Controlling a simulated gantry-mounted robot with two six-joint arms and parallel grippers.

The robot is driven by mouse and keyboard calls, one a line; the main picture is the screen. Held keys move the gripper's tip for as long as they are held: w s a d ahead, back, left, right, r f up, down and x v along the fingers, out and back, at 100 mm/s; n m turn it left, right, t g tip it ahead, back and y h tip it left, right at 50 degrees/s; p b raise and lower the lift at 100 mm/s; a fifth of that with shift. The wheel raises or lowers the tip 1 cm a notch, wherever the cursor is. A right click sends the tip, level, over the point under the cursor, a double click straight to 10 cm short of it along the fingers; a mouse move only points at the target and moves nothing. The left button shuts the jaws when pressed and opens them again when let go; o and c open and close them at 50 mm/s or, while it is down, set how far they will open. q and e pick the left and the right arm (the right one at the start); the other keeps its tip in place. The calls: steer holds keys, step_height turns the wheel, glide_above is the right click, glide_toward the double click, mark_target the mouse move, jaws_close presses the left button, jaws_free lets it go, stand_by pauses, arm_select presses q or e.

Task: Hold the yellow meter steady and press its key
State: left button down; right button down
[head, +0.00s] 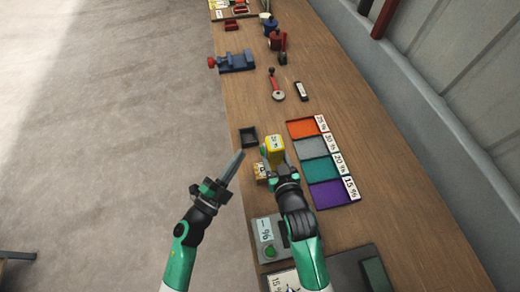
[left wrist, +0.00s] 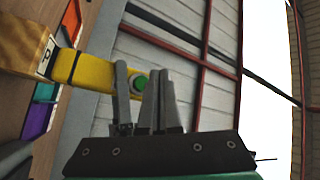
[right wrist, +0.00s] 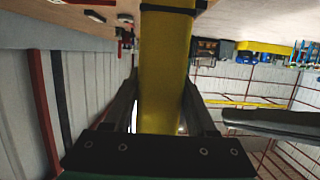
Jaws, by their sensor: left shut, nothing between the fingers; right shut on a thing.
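The yellow meter (head: 273,143) is held above the bench. In the left wrist view, it (left wrist: 92,76) is a long yellow body with a black band and a round green key (left wrist: 139,83) near one end. My right gripper (head: 278,160) is shut on the meter; in the right wrist view the yellow body (right wrist: 163,70) lies between its fingers. My left gripper (head: 240,154) is shut and empty, left of the meter and apart from it in the head view. Its fingers (left wrist: 160,75) appear close beside the green key in the left wrist view; contact cannot be told.
A small black tray (head: 248,138) and a wooden block (head: 260,171) are nearby. Coloured trays, such as the purple one (head: 325,195), line the right. A grey device (head: 268,238) stands in front. Tools, including a blue vise (head: 236,61), are farther back.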

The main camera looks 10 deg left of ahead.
arm_select(q)
steer(key=shift+s+a, duration=0.25)
steer(key=shift+a, duration=0.35)
steer(key=shift+s+a, duration=0.2)
steer(key=shift+a, duration=0.4)
arm_select(e)
steer(key=shift+c, duration=0.6)
jaws_free()
steer(key=v, duration=1.2)
